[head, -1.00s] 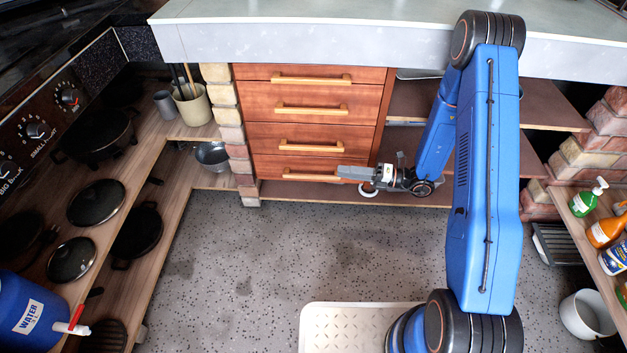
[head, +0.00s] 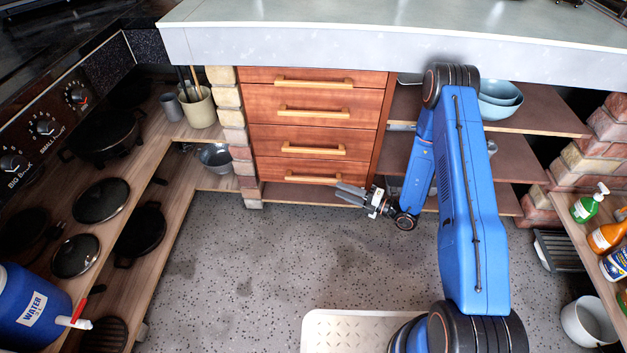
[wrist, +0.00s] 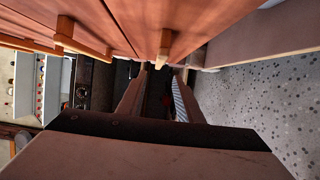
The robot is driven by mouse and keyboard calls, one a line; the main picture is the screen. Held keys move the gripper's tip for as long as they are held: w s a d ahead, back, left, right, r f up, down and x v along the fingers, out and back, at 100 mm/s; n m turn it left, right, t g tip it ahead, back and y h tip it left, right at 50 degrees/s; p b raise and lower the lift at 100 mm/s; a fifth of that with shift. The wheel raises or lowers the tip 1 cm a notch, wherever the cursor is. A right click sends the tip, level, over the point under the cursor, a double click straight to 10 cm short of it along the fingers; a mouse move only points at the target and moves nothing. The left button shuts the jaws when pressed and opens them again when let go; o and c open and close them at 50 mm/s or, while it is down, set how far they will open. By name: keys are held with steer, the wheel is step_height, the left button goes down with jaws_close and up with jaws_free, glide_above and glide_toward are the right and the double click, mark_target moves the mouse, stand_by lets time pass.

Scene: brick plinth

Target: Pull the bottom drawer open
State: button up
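The wooden drawer unit has a stack of red-brown drawers with light wooden bar handles. The bottom drawer (head: 275,169) is shut, flush with those above. Its handle (head: 314,179) is clear in the head view; a handle bar, apparently the same one, shows end-on in the wrist view (wrist: 165,45). My gripper (head: 345,193) is just right of and below this handle in the head view, fingers pointing left. In the wrist view its two fingers (wrist: 157,85) are apart with nothing held between them. The handle is just beyond the fingertips, and I cannot tell whether they touch.
A brick pillar (head: 235,130) stands left of the drawers. Open shelves (head: 545,115) with bowls (head: 498,98) are on the right. A grey countertop (head: 300,35) overhangs the drawers. The speckled floor (head: 270,255) in front is clear.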

mark_target(318, 181)
steer(key=x, duration=1.3)
steer(key=shift+w+a, duration=0.1)
steer(key=shift+c, duration=0.6)
jaws_close()
